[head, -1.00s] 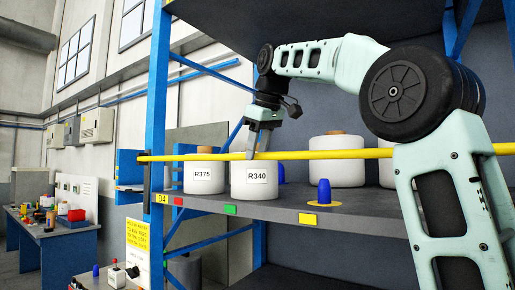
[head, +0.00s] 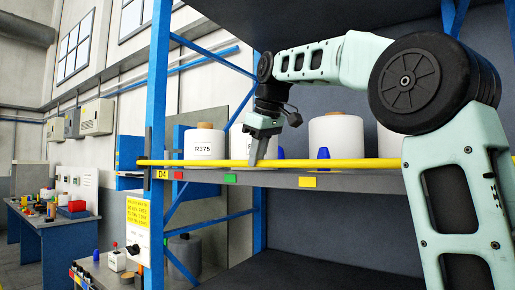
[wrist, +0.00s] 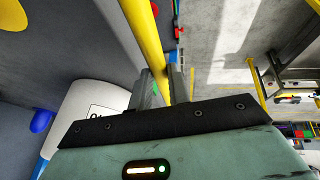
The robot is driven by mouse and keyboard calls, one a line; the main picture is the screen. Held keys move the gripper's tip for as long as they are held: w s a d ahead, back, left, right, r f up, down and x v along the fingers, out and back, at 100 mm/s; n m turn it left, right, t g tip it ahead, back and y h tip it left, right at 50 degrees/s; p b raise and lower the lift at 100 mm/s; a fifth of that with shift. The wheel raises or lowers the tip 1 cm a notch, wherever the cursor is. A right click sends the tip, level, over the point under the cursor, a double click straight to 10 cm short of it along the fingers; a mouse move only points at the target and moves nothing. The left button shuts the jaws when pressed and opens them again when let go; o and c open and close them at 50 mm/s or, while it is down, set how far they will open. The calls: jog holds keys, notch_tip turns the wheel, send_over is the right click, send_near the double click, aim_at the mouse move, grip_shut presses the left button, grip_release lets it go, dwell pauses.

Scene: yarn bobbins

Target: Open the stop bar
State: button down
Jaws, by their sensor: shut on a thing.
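The stop bar (head: 215,163) is a long yellow bar running across the front of the shelf, just above the shelf's front edge. Its left end meets a dark bracket (head: 147,150) on the blue post. My gripper (head: 253,161) reaches down onto the bar left of the middle of the shelf. In the wrist view the bar (wrist: 146,42) runs between the two fingers of my gripper (wrist: 163,82), which are shut on it. The bar's right part is hidden behind my arm.
White bobbins stand on the shelf close behind the bar, one labelled R375 (head: 204,148) and another (head: 337,138) further right. A workbench (head: 60,222) is at the far left.

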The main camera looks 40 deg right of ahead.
notch_tip(320, 180, down, 7)
jog(key=b, duration=0.3)
jog(key=shift+b, duration=0.35)
jog(key=shift+r, duration=0.1)
jog(key=c, duration=1.3)
grip_release()
jog(key=shift+r, duration=0.1)
jog(key=p+v, duration=0.2)
jog(key=v, duration=1.5)
jog(key=shift+s+r, duration=0.1)
jog(key=shift+a, duration=0.1)
